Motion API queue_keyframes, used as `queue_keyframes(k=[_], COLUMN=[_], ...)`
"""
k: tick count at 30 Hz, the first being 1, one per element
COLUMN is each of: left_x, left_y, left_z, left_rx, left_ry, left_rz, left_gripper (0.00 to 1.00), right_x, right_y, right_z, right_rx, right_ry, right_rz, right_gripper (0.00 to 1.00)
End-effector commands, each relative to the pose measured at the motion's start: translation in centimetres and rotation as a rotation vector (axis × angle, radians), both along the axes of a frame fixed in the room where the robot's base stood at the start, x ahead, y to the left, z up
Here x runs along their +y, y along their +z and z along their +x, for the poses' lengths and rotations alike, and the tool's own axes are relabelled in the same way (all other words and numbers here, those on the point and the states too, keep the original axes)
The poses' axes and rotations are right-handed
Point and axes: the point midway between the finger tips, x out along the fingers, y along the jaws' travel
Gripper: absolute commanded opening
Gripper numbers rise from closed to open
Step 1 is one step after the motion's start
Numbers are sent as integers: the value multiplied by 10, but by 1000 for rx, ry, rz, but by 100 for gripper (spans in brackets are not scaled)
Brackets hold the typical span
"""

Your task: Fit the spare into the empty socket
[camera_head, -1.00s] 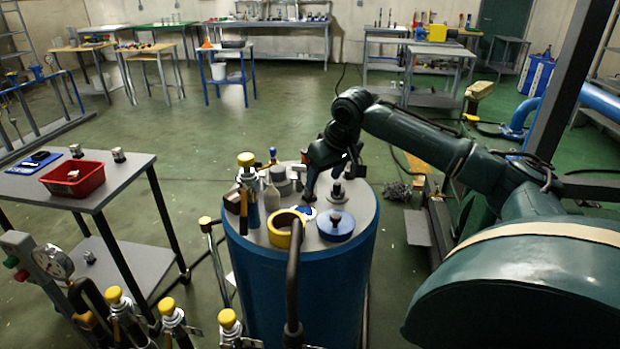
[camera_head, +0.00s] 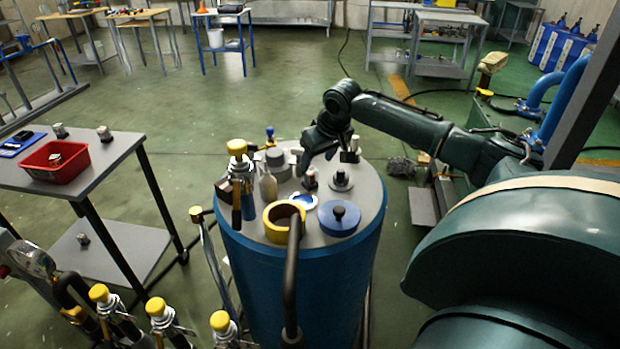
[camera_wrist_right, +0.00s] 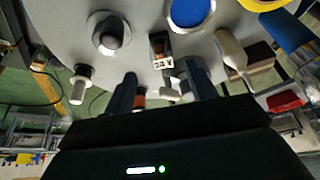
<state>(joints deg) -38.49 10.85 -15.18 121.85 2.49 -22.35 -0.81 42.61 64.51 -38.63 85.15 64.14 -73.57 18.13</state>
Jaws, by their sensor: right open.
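My right gripper (camera_head: 325,155) is open over the far part of the blue vessel's grey top (camera_head: 372,192). Its two fingers also show in the wrist view (camera_wrist_right: 162,90). A small dark block with a white label (camera_wrist_right: 160,50) stands on the top, just beyond the fingertips and apart from them; in the head view the block (camera_head: 310,179) is close below the gripper. A pale ring with a blue centre (camera_head: 305,201) lies beside it. I cannot tell which part is the spare or which fitting is the empty socket. My left gripper is out of view.
The top also carries a knobbed fitting (camera_head: 341,181), a blue lid (camera_head: 339,220), a yellow ring (camera_head: 272,226), a bottle (camera_head: 268,188) and a yellow-capped valve (camera_head: 237,148). A red bin (camera_head: 68,172) and small parts sit on the left table (camera_head: 112,158).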

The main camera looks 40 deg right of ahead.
Motion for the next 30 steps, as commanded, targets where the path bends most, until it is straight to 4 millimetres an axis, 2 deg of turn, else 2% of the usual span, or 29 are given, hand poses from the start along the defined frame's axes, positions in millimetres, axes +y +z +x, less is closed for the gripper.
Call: queue_keyframes(k=[6,15,23,30], left_x=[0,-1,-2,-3], left_y=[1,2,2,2], left_z=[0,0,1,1], left_rx=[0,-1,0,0], left_ry=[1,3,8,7], left_rz=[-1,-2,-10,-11], left_gripper=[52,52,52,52], right_x=[0,1,1,1], right_y=[-14,-52,-55,-55], right_z=[7,23,25,25], right_rx=[0,0,-2,-1], right_ry=[1,1,1,1], right_rz=[0,-1,-2,-2], right_gripper=[56,56,56,38])
